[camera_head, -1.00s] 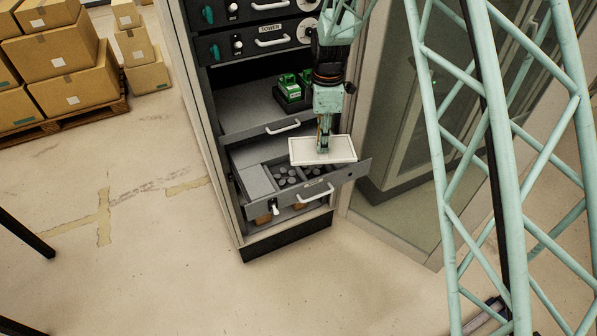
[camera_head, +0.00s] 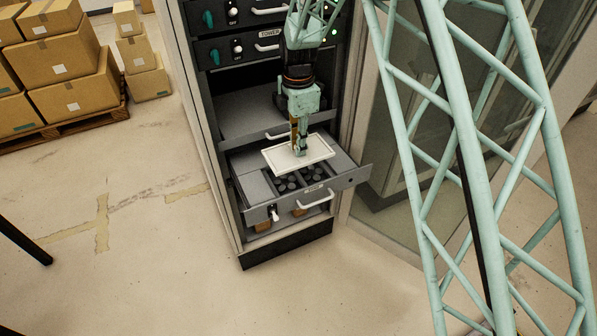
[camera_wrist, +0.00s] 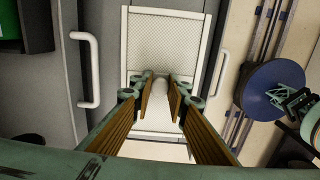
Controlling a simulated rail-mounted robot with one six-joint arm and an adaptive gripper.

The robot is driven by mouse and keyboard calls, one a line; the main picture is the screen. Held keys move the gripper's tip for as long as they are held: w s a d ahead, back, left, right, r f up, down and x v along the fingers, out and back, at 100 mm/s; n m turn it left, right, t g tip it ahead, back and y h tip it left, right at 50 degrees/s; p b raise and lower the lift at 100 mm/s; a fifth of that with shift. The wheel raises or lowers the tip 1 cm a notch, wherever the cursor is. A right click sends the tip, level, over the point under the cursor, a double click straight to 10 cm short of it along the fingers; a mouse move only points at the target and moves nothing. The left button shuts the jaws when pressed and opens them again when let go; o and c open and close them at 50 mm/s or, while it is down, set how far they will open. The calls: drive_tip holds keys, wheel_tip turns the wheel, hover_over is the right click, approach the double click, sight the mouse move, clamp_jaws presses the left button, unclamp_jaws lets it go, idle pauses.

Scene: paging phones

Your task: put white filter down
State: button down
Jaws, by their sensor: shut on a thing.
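The white filter (camera_head: 284,154) is a flat, framed rectangular panel, held slightly tilted over the open drawer (camera_head: 262,213) of the cabinet. My gripper (camera_head: 299,150) points down and is shut on the filter. In the wrist view the filter (camera_wrist: 165,38) shows a mesh face and white frame, with my gripper's fingertips (camera_wrist: 162,88) closed at its middle. The filter hides part of the drawer's inside. I cannot tell whether its edge touches the drawer.
The drawer holds several dark round pieces (camera_head: 290,184). A shelf drawer above has a white handle (camera_head: 282,133). Stacked boxes (camera_head: 70,70) stand on a pallet at the left. The floor (camera_head: 130,240) in front is largely clear.

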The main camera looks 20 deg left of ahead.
drive_tip(key=b, duration=0.1)
hover_over(299, 174)
drive_tip(key=shift+s+a+f, duration=0.1)
drive_tip(key=shift+f, duration=2.85)
drive_tip(key=shift+f+b, duration=0.35)
drive_tip(key=shift+f, duration=1.55)
drive_tip(key=shift+f, duration=0.15)
drive_tip(key=c, duration=2.5)
unclamp_jaws()
drive_tip(key=shift+c, duration=0.2)
wheel_tip(299, 174, up, 12)
drive_tip(key=shift+r+p, duration=0.1)
drive_tip(key=shift+p, duration=0.85)
drive_tip(key=shift+r, duration=0.15)
